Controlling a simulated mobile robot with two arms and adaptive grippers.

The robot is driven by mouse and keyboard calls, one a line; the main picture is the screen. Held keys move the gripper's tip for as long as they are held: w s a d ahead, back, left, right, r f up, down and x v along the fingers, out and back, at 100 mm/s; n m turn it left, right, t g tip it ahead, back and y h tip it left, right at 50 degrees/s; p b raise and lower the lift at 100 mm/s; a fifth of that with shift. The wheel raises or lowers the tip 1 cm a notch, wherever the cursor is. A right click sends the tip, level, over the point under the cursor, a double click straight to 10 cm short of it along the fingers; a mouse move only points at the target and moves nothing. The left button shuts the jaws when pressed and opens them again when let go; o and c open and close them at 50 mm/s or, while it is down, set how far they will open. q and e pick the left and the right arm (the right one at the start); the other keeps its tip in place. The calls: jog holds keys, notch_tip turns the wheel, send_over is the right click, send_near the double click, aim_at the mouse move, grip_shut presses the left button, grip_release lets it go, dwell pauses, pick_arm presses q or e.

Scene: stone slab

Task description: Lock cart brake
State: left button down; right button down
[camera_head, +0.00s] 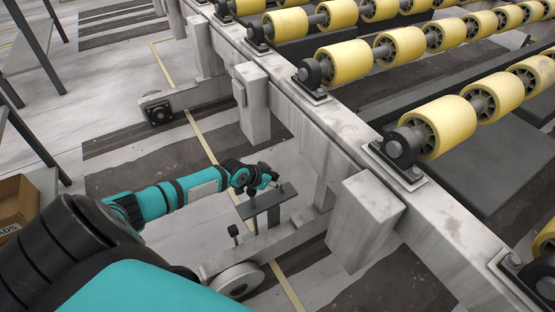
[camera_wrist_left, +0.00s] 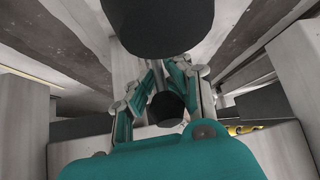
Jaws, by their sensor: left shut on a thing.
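The cart (camera_head: 285,238) is a pale, worn frame low on the floor, with a round wheel (camera_head: 238,280) at its near end. A dark flat plate (camera_head: 262,204) stands on a post above it. My left gripper (camera_head: 268,180) is at this plate, with its arm reaching in from the left. In the left wrist view, the left gripper's fingers (camera_wrist_left: 157,82) are shut on a grey brake lever with a black round end (camera_wrist_left: 167,109). The exact contact is small and partly hidden. My right gripper is not in view.
A roller conveyor with yellow rollers (camera_head: 345,62) and a pale steel frame (camera_head: 335,122) runs along the right, close to the gripper. A short black-topped post (camera_head: 233,232) stands near the wheel. A cardboard box (camera_head: 17,203) is at the left edge. Floor at centre left is clear.

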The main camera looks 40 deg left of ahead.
pick_arm(q)
jog(key=shift+s+f, duration=0.3)
jog(key=c, duration=1.6)
grip_release()
jog(key=o, duration=0.6)
jog(key=shift+w+r, duration=0.2)
jog(key=shift+o, duration=0.2)
jog(key=v, duration=1.1)
jog(key=shift+s+a, duration=0.1)
jog(key=shift+s+r, duration=0.25)
jog(key=shift+r, duration=0.15)
